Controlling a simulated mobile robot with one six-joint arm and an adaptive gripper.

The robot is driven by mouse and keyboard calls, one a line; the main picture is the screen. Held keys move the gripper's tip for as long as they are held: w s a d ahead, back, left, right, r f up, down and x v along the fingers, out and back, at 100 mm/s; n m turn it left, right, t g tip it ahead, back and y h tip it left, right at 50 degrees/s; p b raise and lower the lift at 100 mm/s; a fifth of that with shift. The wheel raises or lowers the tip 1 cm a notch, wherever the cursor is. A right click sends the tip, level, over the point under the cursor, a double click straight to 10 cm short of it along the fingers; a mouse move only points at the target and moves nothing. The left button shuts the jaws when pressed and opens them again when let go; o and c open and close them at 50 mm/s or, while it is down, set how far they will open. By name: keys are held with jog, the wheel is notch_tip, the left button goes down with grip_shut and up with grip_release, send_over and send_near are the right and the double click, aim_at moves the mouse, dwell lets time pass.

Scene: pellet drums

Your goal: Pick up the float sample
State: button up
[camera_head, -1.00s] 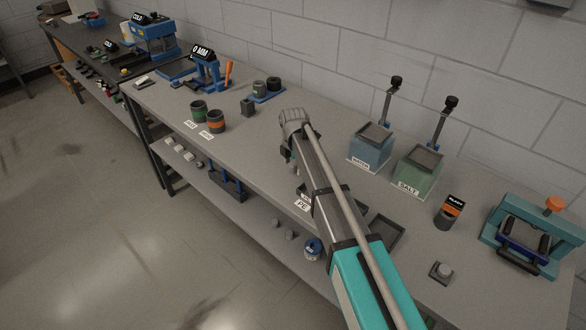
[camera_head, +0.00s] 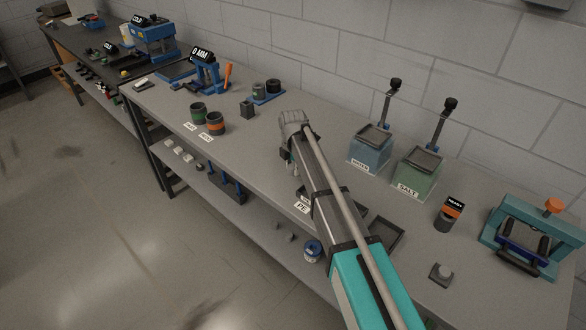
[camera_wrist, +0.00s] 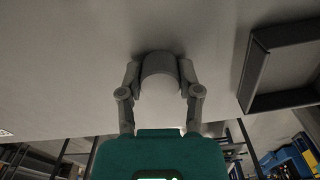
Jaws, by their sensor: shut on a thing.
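In the wrist view, my gripper (camera_wrist: 160,82) is shut on a plain grey rounded piece (camera_wrist: 160,66), the float sample as far as I can tell. In the head view, my gripper (camera_head: 288,156) is mostly hidden behind my arm, over the front part of the bench near the PE label (camera_head: 302,207). The held piece cannot be made out there.
A dark-rimmed tray (camera_wrist: 248,85) lies right of my gripper in the wrist view. On the bench (camera_head: 330,160) stand a blue water tank (camera_head: 368,156), a green salt tank (camera_head: 413,177), a small display unit (camera_head: 449,214) and a teal frame (camera_head: 492,228). Striped cups (camera_head: 215,124) stand left.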

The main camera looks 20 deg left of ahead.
jog(key=shift+r, duration=0.1)
jog(key=shift+r+p, duration=0.95)
jog(key=shift+p, duration=0.05)
jog(key=s+d+r+p, duration=0.8)
jog(key=d+r+p, duration=0.3)
jog(key=shift+s, duration=0.25)
notch_tip(320, 180, down, 2)
jog(key=shift+f+b, duration=0.1)
jog(key=shift+b, duration=1)
jog(key=shift+d, duration=0.2)
